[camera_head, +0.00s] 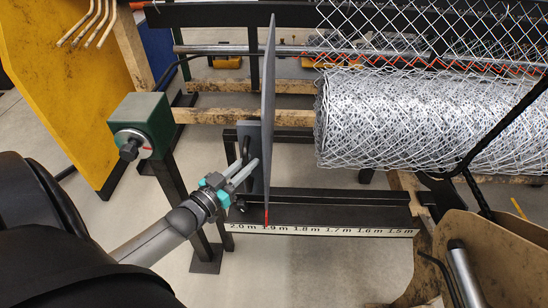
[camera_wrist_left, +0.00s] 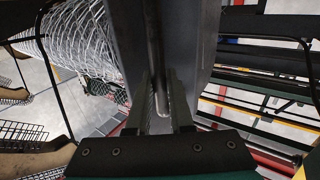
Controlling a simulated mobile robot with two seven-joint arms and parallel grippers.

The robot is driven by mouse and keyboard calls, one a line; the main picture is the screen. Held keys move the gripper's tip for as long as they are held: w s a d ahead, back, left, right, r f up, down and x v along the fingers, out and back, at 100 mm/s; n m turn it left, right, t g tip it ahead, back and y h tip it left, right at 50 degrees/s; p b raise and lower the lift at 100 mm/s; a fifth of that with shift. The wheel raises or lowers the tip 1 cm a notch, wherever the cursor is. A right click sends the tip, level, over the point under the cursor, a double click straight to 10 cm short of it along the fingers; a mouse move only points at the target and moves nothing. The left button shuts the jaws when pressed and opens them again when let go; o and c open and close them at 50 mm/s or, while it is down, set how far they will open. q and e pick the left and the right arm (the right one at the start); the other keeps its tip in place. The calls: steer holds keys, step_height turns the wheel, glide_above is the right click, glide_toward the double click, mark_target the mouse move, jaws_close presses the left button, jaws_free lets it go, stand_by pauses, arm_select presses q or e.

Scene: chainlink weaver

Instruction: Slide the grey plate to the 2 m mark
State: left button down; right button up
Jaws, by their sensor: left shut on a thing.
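The grey plate (camera_head: 268,95) stands upright, seen nearly edge-on in the head view, left of the mesh roll. A red pointer (camera_head: 267,214) below it is over the white scale strip (camera_head: 320,230), between 2.0 m and 1.9 m and closer to 1.9 m. A dark handle (camera_head: 246,146) is on the plate's left-side bracket. My left gripper (camera_head: 248,168) reaches it from the lower left and is shut on this handle. In the left wrist view the handle bar (camera_wrist_left: 157,60) runs between the fingers (camera_wrist_left: 160,110). My right gripper is not in view.
A large wire mesh roll (camera_head: 415,120) lies right of the plate. A green box with a dark knob (camera_head: 145,122) stands on a post at the left. A yellow panel (camera_head: 60,95) is behind it. A gap separates the plate from the green box.

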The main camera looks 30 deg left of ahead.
arm_select(q)
steer(key=s+a, duration=0.4)
steer(key=a, duration=0.3)
steer(key=shift+s+p, duration=0.15)
steer(key=shift+p, duration=0.2)
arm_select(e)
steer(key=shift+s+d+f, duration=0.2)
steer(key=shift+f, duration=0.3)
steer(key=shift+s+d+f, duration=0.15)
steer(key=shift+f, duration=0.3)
arm_select(q)
steer(key=shift+a, duration=0.1)
steer(key=c, duration=1.1)
jaws_free()
steer(key=shift+s, duration=0.15)
steer(key=s+p, duration=0.1)
steer(key=s, duration=0.4)
steer(key=s+p, duration=0.1)
steer(key=s, duration=0.4)
steer(key=s+p, duration=0.1)
steer(key=s, duration=0.4)
steer(key=shift+a, duration=0.25)
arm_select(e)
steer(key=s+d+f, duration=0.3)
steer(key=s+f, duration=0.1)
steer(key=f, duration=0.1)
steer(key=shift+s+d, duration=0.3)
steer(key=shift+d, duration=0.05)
